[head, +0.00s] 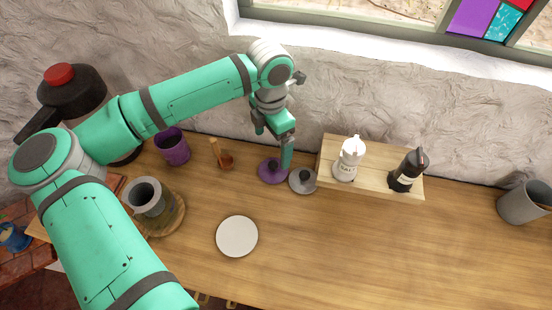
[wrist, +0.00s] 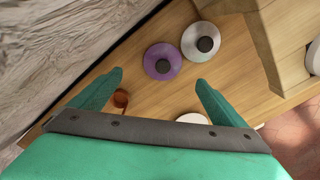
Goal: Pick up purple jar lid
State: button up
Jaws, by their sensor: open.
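The purple jar lid (head: 271,172) is a flat round disc with a dark knob, lying on the wooden counter. In the wrist view the purple lid (wrist: 162,61) lies beyond the fingertips, roughly between their lines. My gripper (head: 286,155) is above the counter close to the purple lid, at its right side in the head view. In the wrist view my gripper (wrist: 160,82) has its two green fingers spread wide with nothing between them. A grey lid (head: 303,180) with a dark knob lies just right of the purple one.
A wooden stand (head: 385,185) with a white shaker (head: 348,160) and a black bottle (head: 407,171) is close on the right. A white plate (head: 237,237) lies in front. The wall is close behind.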

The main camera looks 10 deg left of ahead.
aim_at(273, 164)
notch_tip(273, 164, down, 5)
jog(key=shift+w+f, duration=0.1)
jog(key=shift+s+d+f, duration=0.1)
jog(key=shift+s+f, duration=0.1)
jog(key=shift+f, duration=1.15)
jog(key=shift+s+d+f, duration=0.1)
jog(key=shift+s+f, duration=0.05)
jog(key=shift+f, duration=1.15)
jog(key=c, duration=1.2)
